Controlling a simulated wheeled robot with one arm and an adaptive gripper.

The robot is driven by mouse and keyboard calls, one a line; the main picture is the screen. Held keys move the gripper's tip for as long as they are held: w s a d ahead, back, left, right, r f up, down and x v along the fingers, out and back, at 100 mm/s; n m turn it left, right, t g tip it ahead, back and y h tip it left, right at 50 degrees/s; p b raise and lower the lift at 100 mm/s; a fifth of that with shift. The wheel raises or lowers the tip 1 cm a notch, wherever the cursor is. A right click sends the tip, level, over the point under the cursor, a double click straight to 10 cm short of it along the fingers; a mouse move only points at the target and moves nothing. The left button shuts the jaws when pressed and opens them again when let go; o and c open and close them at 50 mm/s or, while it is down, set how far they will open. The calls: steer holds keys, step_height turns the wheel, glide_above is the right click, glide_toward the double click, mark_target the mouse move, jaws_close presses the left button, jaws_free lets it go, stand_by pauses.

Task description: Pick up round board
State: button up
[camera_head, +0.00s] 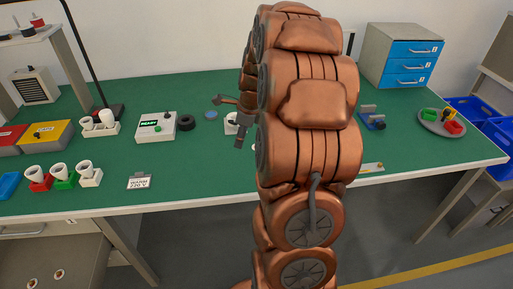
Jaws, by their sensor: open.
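A round grey board (428,127) lies flat on the right part of the green table. It bears green, yellow and red pieces with small fittings. My gripper (228,121) is open over the middle of the table, left of my copper-coloured arm, with its fingers spread apart. It is far to the left of the round board and not touching it. Nothing shows between the fingers. My arm covers much of the table's centre, but the round board is in clear view.
A blue-drawer cabinet (402,55) stands behind the board, and blue bins (470,108) are to its right. A tester (155,127), lamp sockets (62,174) and a small white device (231,122) are on the left half.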

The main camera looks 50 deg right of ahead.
mark_target(257, 146)
steer(key=d+f+m, duration=0.1)
steer(key=d+m, duration=0.1)
steer(key=d, duration=0.1)
steer(key=d+f+m, duration=0.2)
steer(key=d, duration=0.1)
steer(key=w+d+f+m, duration=0.1)
steer(key=d+f+m, duration=0.1)
steer(key=d, duration=0.1)
steer(key=shift+d+f+t+h, duration=0.25)
steer(key=shift+d+t+h, duration=0.05)
steer(key=shift+d+t, duration=0.1)
steer(key=shift+d+p+x, duration=0.2)
steer(key=shift+p+x, duration=0.4)
steer(key=shift+x, duration=0.75)
steer(key=shift+d+p+x, duration=0.2)
steer(key=shift+p+x, duration=0.35)
steer(key=shift+x, duration=0.8)
steer(key=shift+s, duration=0.1)
steer(key=c, duration=0.8)
